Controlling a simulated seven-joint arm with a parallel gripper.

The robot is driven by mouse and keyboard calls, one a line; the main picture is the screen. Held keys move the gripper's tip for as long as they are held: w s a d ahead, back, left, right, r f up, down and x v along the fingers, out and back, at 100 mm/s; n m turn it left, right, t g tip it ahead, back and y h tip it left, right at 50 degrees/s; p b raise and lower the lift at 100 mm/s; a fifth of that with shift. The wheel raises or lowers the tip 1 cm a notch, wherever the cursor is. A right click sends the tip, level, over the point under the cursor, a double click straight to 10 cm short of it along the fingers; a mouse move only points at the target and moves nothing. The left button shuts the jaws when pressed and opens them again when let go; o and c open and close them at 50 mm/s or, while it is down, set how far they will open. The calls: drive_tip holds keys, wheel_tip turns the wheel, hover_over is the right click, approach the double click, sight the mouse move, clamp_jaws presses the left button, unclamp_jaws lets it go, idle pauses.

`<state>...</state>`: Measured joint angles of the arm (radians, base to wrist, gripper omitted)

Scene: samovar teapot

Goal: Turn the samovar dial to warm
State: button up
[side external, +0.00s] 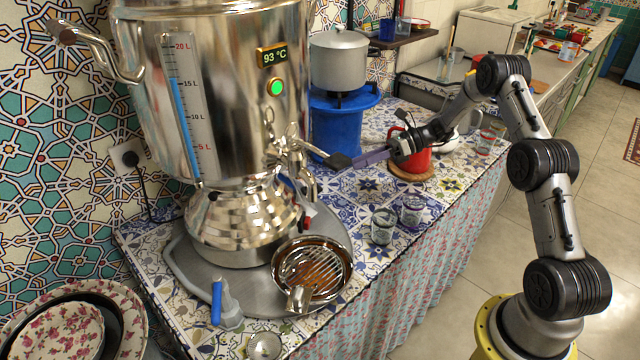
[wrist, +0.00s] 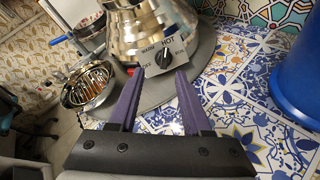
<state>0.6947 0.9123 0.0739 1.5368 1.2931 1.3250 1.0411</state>
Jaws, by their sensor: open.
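The large chrome samovar (side external: 235,110) stands at the left of the side view. In the wrist view its lower body (wrist: 150,25) is at the top. A small black dial (wrist: 164,58) sits on a pale panel there, with "WARM" to its left and "HOT" above right; its pointer is too small to read. I cannot make out the dial in the side view. My gripper (wrist: 160,71) has two purple fingers, open and empty. In the wrist view the dial appears between the fingertips, still beyond them.
A red mug (side external: 413,160) stands under my wrist, and two small glasses (side external: 383,226) stand in front. A blue stand (side external: 340,120) with a pot (side external: 338,60) is behind. A drip strainer (side external: 313,270) sits before the samovar. The patterned counter between samovar and glasses is clear.

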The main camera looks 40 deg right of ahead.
drive_tip(key=shift+m, duration=0.3)
drive_tip(key=x, duration=0.4)
drive_tip(key=f+x, duration=0.1)
drive_tip(key=x, duration=0.3)
drive_tip(key=f+x, duration=0.1)
drive_tip(key=x, duration=0.3)
drive_tip(key=shift+w+d, duration=0.1)
drive_tip(key=shift+w, duration=0.05)
drive_tip(key=shift+c, duration=0.3)
clamp_jaws()
